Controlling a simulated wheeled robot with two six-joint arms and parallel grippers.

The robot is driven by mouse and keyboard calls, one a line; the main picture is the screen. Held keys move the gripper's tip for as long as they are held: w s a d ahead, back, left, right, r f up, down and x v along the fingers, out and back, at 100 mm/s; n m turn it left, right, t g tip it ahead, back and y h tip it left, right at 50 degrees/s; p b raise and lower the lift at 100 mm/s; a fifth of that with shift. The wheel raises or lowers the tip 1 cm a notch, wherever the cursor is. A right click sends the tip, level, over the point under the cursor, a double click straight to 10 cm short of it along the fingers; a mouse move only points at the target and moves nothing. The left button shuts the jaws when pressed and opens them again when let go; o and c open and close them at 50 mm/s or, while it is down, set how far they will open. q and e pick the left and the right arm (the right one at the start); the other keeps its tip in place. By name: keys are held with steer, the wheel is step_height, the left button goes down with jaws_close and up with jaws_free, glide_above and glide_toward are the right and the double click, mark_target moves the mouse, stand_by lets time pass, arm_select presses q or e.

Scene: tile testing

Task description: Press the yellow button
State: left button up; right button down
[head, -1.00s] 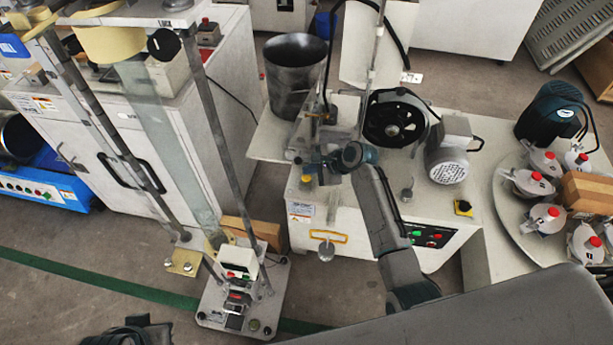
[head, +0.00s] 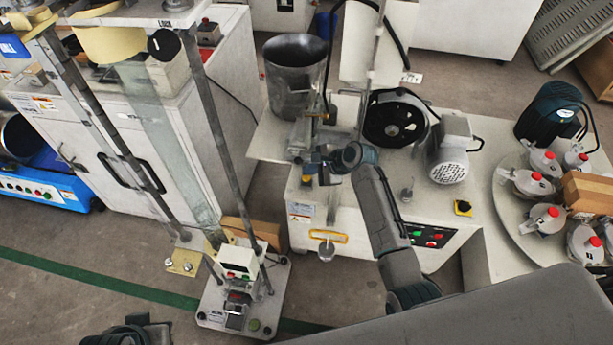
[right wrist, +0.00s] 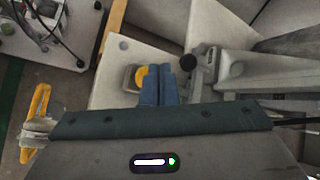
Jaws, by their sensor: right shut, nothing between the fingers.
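The yellow button (head: 307,180) is a small round knob on the front-left part of the white machine top. In the right wrist view the yellow button (right wrist: 141,76) shows in a grey mount, just left of the fingertips. My right gripper (head: 322,172) is shut and empty, its blue fingers side by side. They sit close beside the button; I cannot tell whether they touch it. The fingers of my right gripper (right wrist: 160,72) partly cover the mount. At the bottom left edge, a dark cut-off part looks like my left gripper (head: 145,328); its jaws are not clear.
A grey metal cylinder (head: 296,78), a black round fan-like part (head: 395,120) and a motor (head: 449,150) stand on the machine. A yellow plate with a black knob (head: 463,207) lies further right. A tall test stand (head: 240,310) is at left.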

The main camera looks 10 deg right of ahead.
mark_target(310, 178)
steer(key=shift+f, duration=0.1)
steer(key=shift+f+p, duration=0.25)
steer(key=shift+p, duration=0.05)
steer(key=shift+f, duration=0.65)
stand_by(0.8)
steer(key=shift+r+p, duration=1)
steer(key=shift+p, duration=0.3)
steer(key=shift+r, duration=0.1)
step_height(310, 178, up, 5)
steer(key=p, duration=0.6)
